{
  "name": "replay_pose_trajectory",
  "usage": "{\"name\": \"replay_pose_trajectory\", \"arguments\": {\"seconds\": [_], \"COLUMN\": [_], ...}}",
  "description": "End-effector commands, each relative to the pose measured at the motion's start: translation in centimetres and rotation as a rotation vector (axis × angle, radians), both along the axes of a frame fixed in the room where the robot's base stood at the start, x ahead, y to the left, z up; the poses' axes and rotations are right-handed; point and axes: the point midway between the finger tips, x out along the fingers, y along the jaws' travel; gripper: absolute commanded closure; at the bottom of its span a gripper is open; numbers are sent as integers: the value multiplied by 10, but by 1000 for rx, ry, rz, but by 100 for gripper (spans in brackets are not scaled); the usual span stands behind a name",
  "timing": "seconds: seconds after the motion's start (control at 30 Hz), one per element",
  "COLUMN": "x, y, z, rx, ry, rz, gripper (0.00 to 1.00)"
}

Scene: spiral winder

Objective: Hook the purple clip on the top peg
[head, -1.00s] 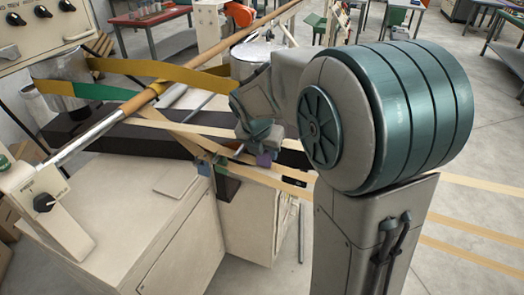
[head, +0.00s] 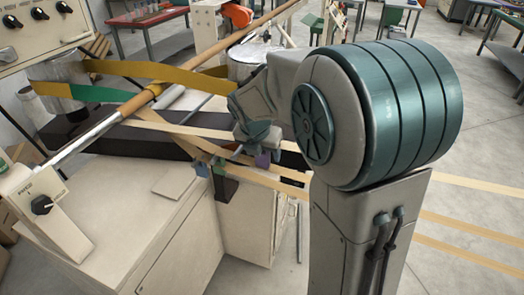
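The purple clip (head: 262,160) shows as a small purple piece right under the fingertips of my gripper (head: 258,143), in front of the machine's tan bands. My gripper points down, and its teal fingers touch or nearly touch the clip. The view is too small to tell whether they are closed on it. A thin grey peg (head: 238,151) sticks out just left of the gripper. Small blue and green clips (head: 219,167) sit lower left of it, where the bands meet. Which peg is the top one is not clear, and my arm hides the area to the right.
The pale machine cabinet (head: 160,225) fills the lower left. A long wooden and metal shaft (head: 150,95) slants across above it, with yellow and green bands (head: 110,92). A control box (head: 45,205) stands at the left. Open floor lies at the lower right.

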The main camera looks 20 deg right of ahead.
Motion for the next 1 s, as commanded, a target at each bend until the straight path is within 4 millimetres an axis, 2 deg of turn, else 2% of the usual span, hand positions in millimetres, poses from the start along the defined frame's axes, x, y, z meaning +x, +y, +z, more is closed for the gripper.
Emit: {"name": "replay_pose_trajectory", "arguments": {"seconds": [0.27,0.37,0.73,0.9,1.0], "x": [-2,-7,-32,-40,-43], "y": [2,6,25,30,31], "z": [8,23,99,120,125], "rx": [0,2,1,0,3], "ry": [-1,-5,-5,-3,-2], "rz": [0,1,2,1,-6], "gripper": [37,37,37,37,37]}}
